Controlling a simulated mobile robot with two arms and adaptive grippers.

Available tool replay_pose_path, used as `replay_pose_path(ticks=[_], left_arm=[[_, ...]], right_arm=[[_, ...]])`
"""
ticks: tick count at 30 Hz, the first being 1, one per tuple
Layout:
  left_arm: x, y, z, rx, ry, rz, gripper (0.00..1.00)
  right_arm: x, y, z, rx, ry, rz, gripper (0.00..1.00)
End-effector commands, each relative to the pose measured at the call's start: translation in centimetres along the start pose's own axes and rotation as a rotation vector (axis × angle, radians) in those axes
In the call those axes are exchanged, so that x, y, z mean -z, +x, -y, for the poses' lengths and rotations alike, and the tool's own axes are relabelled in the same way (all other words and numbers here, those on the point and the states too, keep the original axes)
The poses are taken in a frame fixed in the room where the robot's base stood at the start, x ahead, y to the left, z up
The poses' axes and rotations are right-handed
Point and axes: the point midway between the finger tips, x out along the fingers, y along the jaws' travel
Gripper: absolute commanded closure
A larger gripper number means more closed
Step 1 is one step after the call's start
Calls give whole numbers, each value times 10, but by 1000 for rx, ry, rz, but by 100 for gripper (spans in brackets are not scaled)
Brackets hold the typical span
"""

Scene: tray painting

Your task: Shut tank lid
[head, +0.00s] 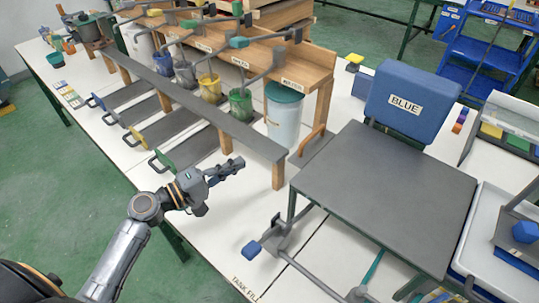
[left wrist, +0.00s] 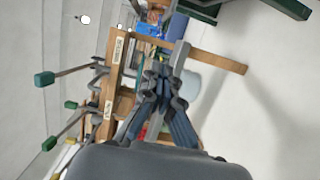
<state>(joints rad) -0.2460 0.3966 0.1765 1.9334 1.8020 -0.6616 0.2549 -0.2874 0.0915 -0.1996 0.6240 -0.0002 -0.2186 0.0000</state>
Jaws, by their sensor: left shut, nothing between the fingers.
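A blue slab labelled BLUE (head: 408,98) stands raised at the back edge of a flat dark grey top (head: 385,195), right of centre in the head view. I cannot tell whether this slab is the tank lid. My left gripper (head: 232,166) is shut and empty above the white table, left of the grey top and apart from both. In the left wrist view its fingers (left wrist: 160,72) meet at the tips. My right gripper is not in view.
A wooden rack (head: 240,55) holds levers above several coloured pots. A teal-lidded clear container (head: 283,115) stands at its near end. A blue-knobbed lever (head: 253,249) sits near the table's front. A white tray (head: 465,250) lies at the right.

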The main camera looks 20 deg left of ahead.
Motion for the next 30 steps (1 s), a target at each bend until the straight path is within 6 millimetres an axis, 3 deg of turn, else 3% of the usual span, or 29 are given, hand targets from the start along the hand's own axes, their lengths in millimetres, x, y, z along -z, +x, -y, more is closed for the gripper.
replay_pose_path(ticks=[9, 14, 21, 30], left_arm=[[0, 61, -5, -1, 0, 1, 100], [-1, 94, -4, 0, 0, 2, 100], [-33, 101, -2, 3, 1, 2, 100], [-41, 103, 1, 2, 4, 2, 100]], right_arm=[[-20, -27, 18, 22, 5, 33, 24], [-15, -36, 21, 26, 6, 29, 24], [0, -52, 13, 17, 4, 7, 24], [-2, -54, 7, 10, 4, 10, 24]])
